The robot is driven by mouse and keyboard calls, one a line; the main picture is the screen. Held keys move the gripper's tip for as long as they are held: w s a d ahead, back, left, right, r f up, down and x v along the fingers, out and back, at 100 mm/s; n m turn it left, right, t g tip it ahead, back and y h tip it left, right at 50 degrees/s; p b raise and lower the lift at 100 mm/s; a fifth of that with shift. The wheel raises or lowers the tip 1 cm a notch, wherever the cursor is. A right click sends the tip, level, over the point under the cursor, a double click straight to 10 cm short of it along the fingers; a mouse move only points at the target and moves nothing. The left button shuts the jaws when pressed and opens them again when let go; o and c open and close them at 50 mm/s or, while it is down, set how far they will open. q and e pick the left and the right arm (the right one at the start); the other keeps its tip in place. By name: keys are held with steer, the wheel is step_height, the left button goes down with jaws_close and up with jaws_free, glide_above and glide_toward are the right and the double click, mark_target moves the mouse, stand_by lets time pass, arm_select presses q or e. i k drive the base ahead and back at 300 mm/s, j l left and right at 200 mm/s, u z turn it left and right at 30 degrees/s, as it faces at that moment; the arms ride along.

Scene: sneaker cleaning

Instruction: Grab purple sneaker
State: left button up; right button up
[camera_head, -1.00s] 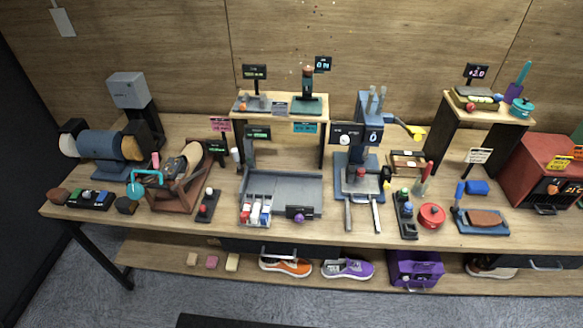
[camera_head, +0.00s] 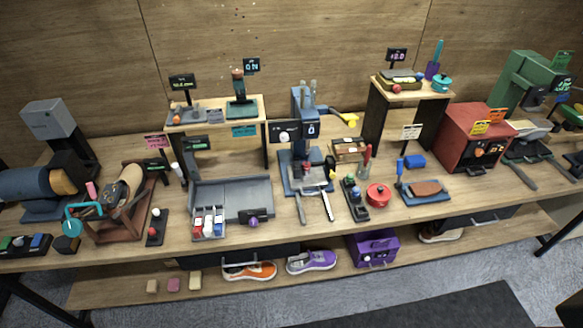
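The purple sneaker (camera_head: 311,261) lies on the low shelf under the workbench, near the middle of the view. It has a pale sole and its side faces me. An orange sneaker (camera_head: 249,271) lies just to its left, apart from it. A purple box (camera_head: 374,249) stands to its right. Neither of my grippers shows in the head view.
The long wooden workbench (camera_head: 130,250) above the shelf holds machines and tools, including a grey tray (camera_head: 245,196), a red pot (camera_head: 378,195) and a red box (camera_head: 473,138). Small blocks (camera_head: 174,285) lie on the shelf at left. A dark mat (camera_head: 430,308) lies on the open grey floor in front.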

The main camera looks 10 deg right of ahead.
mark_target(322, 260)
steer(key=i+l, duration=0.15)
steer(key=i, duration=0.25)
steer(key=i+l, duration=0.2)
steer(key=i, duration=0.25)
steer(key=z, duration=0.05)
